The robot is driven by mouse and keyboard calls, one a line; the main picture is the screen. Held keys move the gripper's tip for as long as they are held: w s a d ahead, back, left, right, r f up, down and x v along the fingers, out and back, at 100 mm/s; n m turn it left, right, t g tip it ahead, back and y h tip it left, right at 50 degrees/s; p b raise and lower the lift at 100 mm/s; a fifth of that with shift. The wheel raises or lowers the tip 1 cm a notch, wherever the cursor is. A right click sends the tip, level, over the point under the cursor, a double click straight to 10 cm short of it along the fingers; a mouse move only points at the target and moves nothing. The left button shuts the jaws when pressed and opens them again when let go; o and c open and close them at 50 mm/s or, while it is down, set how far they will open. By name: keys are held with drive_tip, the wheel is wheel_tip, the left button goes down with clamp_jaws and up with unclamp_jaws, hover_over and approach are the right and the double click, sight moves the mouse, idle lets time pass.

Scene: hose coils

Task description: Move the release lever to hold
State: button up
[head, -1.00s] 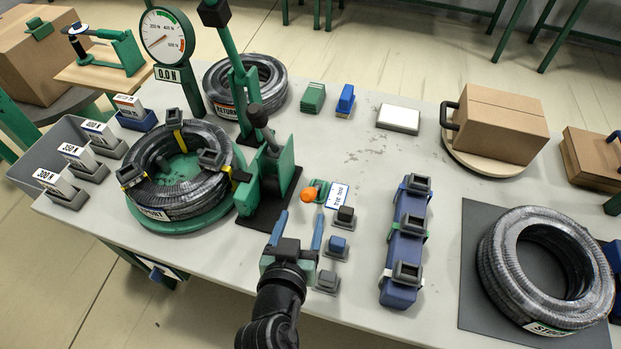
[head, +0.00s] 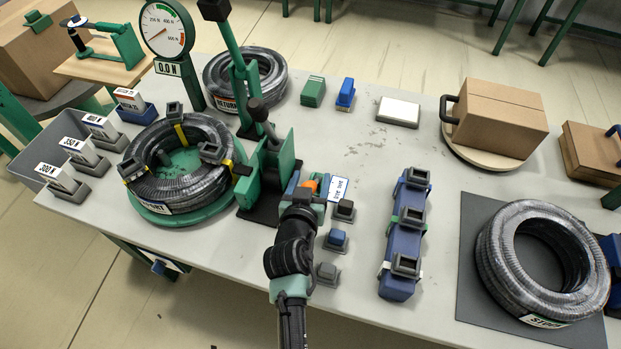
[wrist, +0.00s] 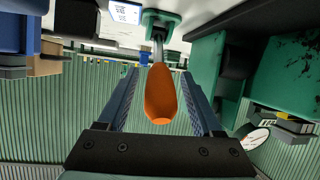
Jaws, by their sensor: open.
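A small lever with an orange handle (head: 311,183) stands on the table right of the green clamp stand. In the wrist view the orange handle (wrist: 160,95) hangs from a metal shaft on a green mount (wrist: 160,18). My gripper (head: 308,187) is over it. In the wrist view my gripper (wrist: 160,78) is open, with one blue finger on each side of the handle and gaps on both sides. A white tag (head: 339,189) lies right beside the lever; its print is too small to read.
The green stand (head: 268,165) with dark-knobbed levers rises close on the left. Several small button blocks (head: 336,240) sit close on the right, then a blue rack (head: 398,285).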

clamp_jaws()
idle(0.3)
idle(1.1)
